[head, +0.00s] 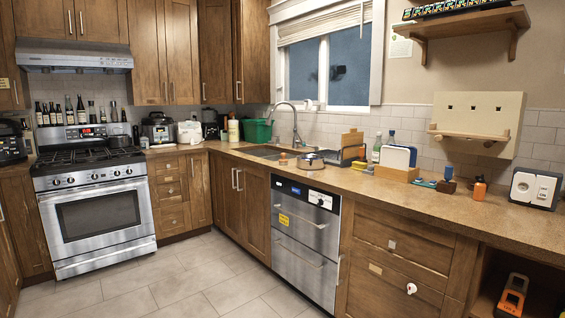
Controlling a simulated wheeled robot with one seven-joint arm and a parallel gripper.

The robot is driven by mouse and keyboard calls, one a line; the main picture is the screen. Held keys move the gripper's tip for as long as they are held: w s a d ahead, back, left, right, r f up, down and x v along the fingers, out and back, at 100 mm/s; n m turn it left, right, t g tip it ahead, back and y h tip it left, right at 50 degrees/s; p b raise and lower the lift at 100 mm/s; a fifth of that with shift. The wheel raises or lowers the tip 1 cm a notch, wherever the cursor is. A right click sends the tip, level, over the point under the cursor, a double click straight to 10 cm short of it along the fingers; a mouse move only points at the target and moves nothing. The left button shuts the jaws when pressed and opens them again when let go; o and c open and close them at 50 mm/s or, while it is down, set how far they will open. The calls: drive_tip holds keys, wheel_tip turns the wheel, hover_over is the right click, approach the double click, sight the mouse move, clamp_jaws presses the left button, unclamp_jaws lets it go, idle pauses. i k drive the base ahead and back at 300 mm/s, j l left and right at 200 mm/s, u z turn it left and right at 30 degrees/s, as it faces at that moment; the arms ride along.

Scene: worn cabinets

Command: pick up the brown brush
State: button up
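A small brown item with a dark blue upper part (447,181) stands on the right part of the counter, between a teal item and an orange bottle. It may be the brown brush, but it is too small to be sure. No other clear brush shows. My gripper is not in view, and nothing of my arm shows near the counter.
The brown counter (400,194) is clear along its front edge. A teal item (424,183), an orange bottle (479,189) and a white-faced box (534,189) stand nearby. A wooden wall rack (476,122) and shelf (465,22) project above. The tiled floor (200,275) is open.

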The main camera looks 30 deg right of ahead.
sight(284, 161)
drive_tip(key=i+z, duration=0.1)
drive_tip(key=z, duration=0.25)
drive_tip(key=i+j+z, duration=0.1)
drive_tip(key=i+z, duration=0.2)
drive_tip(key=i+j+z, duration=0.3)
drive_tip(key=i, duration=0.2)
drive_tip(key=i+j+z, duration=0.15)
drive_tip(key=i+j, duration=0.5)
drive_tip(key=i, duration=0.2)
drive_tip(key=i+j+z, duration=0.15)
drive_tip(key=i+j, duration=1.65)
drive_tip(key=i, duration=0.05)
